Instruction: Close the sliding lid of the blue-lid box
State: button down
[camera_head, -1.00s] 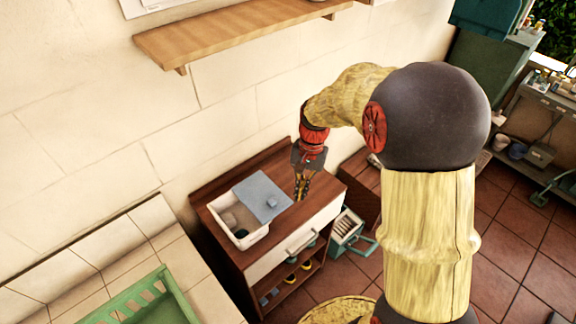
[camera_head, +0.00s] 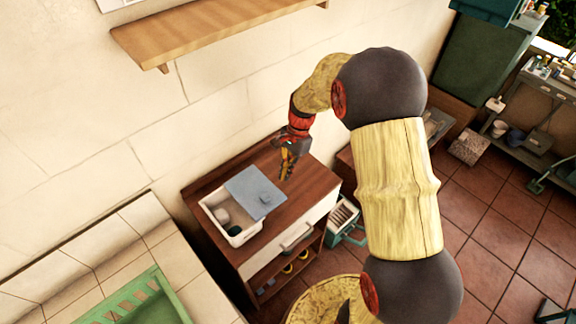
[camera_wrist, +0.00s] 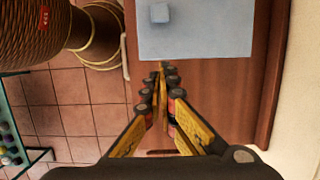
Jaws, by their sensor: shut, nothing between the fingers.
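The white box (camera_head: 243,238) stands on the brown cabinet top, open on its left part with some items inside. Its blue-grey sliding lid (camera_head: 248,186) covers the right part and sticks out past the box toward my gripper. A small square knob (camera_head: 265,197) stands on the lid. In the wrist view the lid (camera_wrist: 205,35) fills the top middle, with the knob (camera_wrist: 159,13) near its upper left. My gripper (camera_head: 286,176) is shut and empty, just right of the lid's overhanging edge. In the wrist view its fingertips (camera_wrist: 162,70) are close to that edge; I cannot tell if they touch it.
The cabinet top (camera_head: 310,183) is bare to the right of the lid. A wall is behind it, with a wooden shelf (camera_head: 220,35) above. A green rack (camera_head: 140,300) sits on the tiled counter at left. A teal-handled crate (camera_head: 343,222) stands on the floor at right.

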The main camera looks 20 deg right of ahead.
aim_at(258, 207)
jog(key=a+f, duration=0.2)
jog(key=s+a+f, duration=0.1)
jog(key=f, duration=0.1)
jog(key=shift+s+a, duration=0.1)
jog(key=shift+a, duration=0.3)
jog(key=shift+s+a, duration=0.2)
jog(key=shift+a, duration=0.25)
jog(key=s+a, duration=0.1)
jog(key=a, duration=0.2)
jog(key=s+a+p, duration=0.1)
jog(key=a, duration=0.3)
jog(key=s+a+p, duration=0.1)
jog(key=a, duration=0.2)
jog(key=shift+s+a, duration=0.2)
jog(key=shift+a, duration=0.1)
jog(key=d, duration=0.1)
jog(key=w+d, duration=0.1)
jog(key=d, duration=0.2)
jog(key=shift+w+d+r, duration=0.15)
jog(key=shift+w+r, duration=0.15)
jog(key=v, duration=0.9)
jog(key=shift+r, duration=0.2)
